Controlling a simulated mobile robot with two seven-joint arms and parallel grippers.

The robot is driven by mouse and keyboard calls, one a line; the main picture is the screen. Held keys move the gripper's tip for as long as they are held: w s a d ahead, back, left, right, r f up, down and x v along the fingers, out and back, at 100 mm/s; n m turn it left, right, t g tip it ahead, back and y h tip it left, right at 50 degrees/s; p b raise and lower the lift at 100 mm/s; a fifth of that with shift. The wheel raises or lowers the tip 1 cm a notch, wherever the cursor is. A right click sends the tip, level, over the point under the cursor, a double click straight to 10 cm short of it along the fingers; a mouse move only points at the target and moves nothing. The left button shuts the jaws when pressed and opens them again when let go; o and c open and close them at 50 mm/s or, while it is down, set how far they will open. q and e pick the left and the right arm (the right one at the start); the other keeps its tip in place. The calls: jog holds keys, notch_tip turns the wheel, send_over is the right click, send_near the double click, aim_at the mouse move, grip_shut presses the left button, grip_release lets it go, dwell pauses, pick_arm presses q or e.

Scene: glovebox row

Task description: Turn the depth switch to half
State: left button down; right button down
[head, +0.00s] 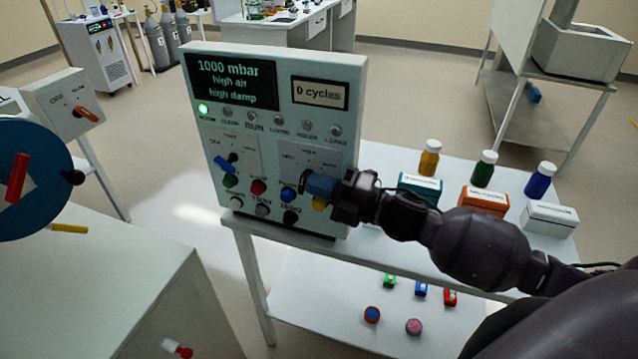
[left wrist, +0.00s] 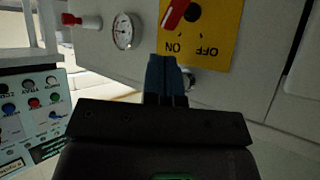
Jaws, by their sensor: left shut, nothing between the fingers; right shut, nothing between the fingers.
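A control panel (head: 212,120) stands upright on a white table, with a lit screen reading 1000 mbar, high air, high damp. On its lower front are two switch plates. The left plate has a switch with a blue handle (head: 226,162). My left gripper (left wrist: 167,80) is shut and empty in the left wrist view.
Coloured buttons, including a red one (head: 258,187), sit close below the plates. Bottles and boxes, such as an orange box (head: 483,200), stand right of the panel. In the left wrist view, a yellow ON/OFF plate (left wrist: 200,40) and a gauge (left wrist: 126,31) lie beyond the fingers.

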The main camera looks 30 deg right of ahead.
dwell(0.3)
jog(key=shift+w+a+r+p, duration=0.3)
jog(key=shift+r+p, duration=0.05)
jog(key=shift+p, duration=0.4)
